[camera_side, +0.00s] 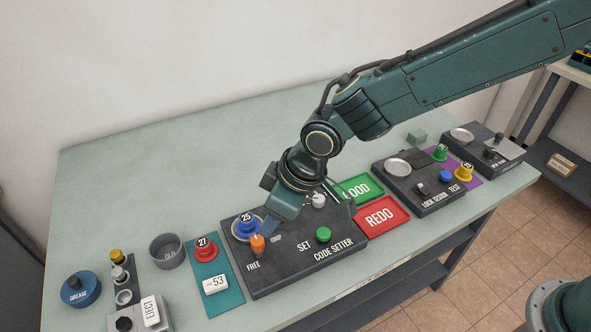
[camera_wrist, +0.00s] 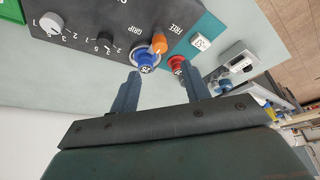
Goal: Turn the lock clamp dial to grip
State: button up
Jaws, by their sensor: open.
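The code setter (camera_side: 300,262) is a dark panel box on the bench. Its orange clamp dial (camera_side: 258,243) stands at the front left, by the FREE label. In the wrist view the orange dial (camera_wrist: 158,43) lies between the GRIP and FREE labels; its exact pointing is too small to tell. A blue lock (camera_side: 246,226) marked 25 sits in a round seat right behind the dial; the blue lock also shows in the wrist view (camera_wrist: 147,60). My gripper (camera_wrist: 160,73) is open and empty, above the panel near the blue lock and dial, touching neither as far as I see.
A teal mat (camera_side: 228,297) with a red lock (camera_side: 205,248) marked 27 lies left of the code setter. A green button (camera_side: 323,234) is on the panel. A red REDO tray (camera_side: 382,214) and lock tester (camera_side: 425,190) stand to the right. The bench behind is clear.

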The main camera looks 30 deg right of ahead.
jog(key=shift+v, duration=2)
jog(key=shift+d, duration=0.1)
jog(key=s+d+r+m+t+h, duration=0.1)
jog(key=s+d+r+m, duration=0.15)
jog(key=d+r, duration=0.55)
jog(key=s+d+r+m+t, duration=0.15)
jog(key=s+d+r, duration=0.3)
jog(key=d, duration=0.75)
jog(key=s+d+r+m+h, duration=0.1)
jog(key=s+d+m, duration=0.3)
jog(key=s+d, duration=0.8)
jog(key=s+h, duration=0.1)
jog(key=s, duration=0.1)
jog(key=shift+s+d+m, duration=0.25)
jog(key=shift+d+m, duration=0.15)
